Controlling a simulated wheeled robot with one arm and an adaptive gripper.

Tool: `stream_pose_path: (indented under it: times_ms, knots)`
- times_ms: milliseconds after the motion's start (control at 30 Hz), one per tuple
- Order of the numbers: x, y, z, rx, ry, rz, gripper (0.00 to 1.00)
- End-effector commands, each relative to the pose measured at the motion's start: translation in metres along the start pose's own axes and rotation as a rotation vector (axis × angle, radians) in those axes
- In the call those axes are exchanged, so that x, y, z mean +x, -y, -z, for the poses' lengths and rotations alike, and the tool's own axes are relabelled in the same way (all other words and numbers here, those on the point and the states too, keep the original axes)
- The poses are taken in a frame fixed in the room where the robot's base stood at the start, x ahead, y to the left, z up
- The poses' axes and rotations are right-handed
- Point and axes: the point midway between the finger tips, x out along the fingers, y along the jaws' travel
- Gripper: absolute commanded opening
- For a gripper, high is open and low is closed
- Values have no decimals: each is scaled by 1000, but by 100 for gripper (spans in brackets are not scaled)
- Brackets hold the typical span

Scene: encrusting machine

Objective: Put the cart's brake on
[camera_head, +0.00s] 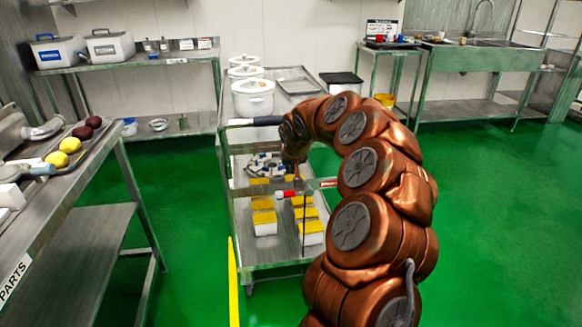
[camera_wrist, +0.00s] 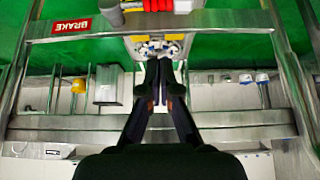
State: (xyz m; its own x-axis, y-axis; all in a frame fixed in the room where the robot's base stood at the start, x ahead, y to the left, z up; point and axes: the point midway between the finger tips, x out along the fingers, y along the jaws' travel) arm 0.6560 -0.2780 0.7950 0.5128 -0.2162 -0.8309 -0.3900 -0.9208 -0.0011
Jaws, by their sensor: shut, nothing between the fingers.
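The metal cart (camera_head: 236,187) stands in the middle of the head view. A red BRAKE label (camera_head: 328,184) is on its near crossbar, and it also shows at the upper left of the wrist view (camera_wrist: 72,27). A small red and white brake handle (camera_head: 289,193) is by that bar, left of the label. In the wrist view its red part (camera_wrist: 107,14) is cut by the top edge. My gripper (camera_head: 291,180) is just above the handle in the head view, with its fingers together and empty. In the wrist view the gripper (camera_wrist: 157,66) appears apart from the handle.
White lidded pots (camera_head: 253,97) stand on the cart's top. Yellow-topped boxes (camera_head: 311,232) lie on its lower shelf. A steel table (camera_head: 60,215) with fruit is at left. A sink bench (camera_head: 482,58) is at back right. Green floor is clear at right.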

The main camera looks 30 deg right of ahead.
Motion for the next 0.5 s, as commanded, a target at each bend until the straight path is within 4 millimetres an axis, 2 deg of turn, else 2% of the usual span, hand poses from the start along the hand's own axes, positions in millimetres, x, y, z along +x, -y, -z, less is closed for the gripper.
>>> stream_pose_path:
  times_ms: [200, 500]
  knots:
    - [32, 1, -2, -2, 5, 0, 0]
    - [62, 0, -1, 0, 2, -1, 0]
